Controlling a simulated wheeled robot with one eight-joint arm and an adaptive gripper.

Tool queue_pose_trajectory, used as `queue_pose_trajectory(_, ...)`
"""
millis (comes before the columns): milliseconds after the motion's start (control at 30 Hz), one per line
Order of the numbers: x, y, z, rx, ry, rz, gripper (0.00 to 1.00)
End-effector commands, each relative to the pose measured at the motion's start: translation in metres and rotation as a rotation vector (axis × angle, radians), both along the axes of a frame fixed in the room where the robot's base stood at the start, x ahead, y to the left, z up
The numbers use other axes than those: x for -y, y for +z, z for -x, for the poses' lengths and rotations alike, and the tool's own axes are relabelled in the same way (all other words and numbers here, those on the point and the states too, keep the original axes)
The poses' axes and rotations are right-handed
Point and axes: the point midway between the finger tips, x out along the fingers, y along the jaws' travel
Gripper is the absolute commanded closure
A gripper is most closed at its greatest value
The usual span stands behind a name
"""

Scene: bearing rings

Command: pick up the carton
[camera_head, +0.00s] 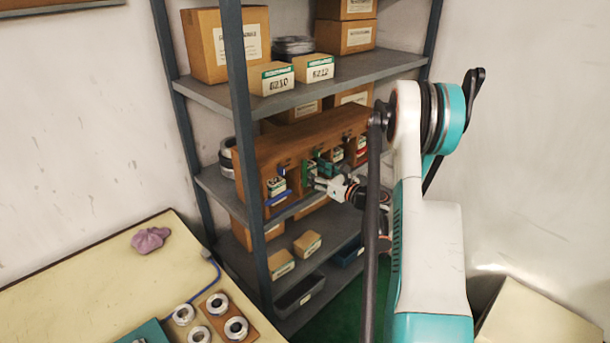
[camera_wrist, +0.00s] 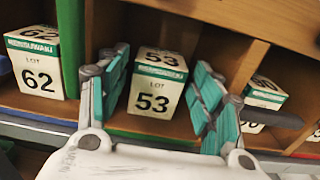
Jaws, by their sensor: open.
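In the wrist view a small white and green carton marked LOT 53 (camera_wrist: 155,95) stands upright in a compartment of a wooden rack (camera_wrist: 205,12). My gripper (camera_wrist: 162,72) is open, with one teal finger on each side of this carton. I cannot tell whether either finger touches it. In the head view my gripper (camera_head: 317,172) is at the front of the wooden rack (camera_head: 262,152) on the middle shelf. There it largely hides the compartment in front of it, and I cannot make out the LOT 53 carton.
A carton marked 62 (camera_wrist: 36,80) stands left of the gripper, and another carton (camera_wrist: 264,92) stands to the right, behind dividers. Shelf posts (camera_head: 240,110) stand near the rack's left end. A table (camera_head: 90,270) with several metal rings is at lower left.

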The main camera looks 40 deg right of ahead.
Motion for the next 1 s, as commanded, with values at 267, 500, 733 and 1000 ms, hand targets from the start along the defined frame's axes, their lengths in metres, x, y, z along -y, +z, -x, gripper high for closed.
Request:
queue_pose_trajectory(267,-0.004,0.001,-0.026,0.000,0.001,0.000,0.40)
queue_pose_trajectory(500,-0.004,0.001,-0.026,0.000,0.000,0.000,0.49)
queue_pose_trajectory(733,-0.004,0.002,-0.026,0.001,0.000,-0.001,0.96)
queue_pose_trajectory(1000,-0.004,0.003,-0.026,0.001,0.000,0.000,0.96)
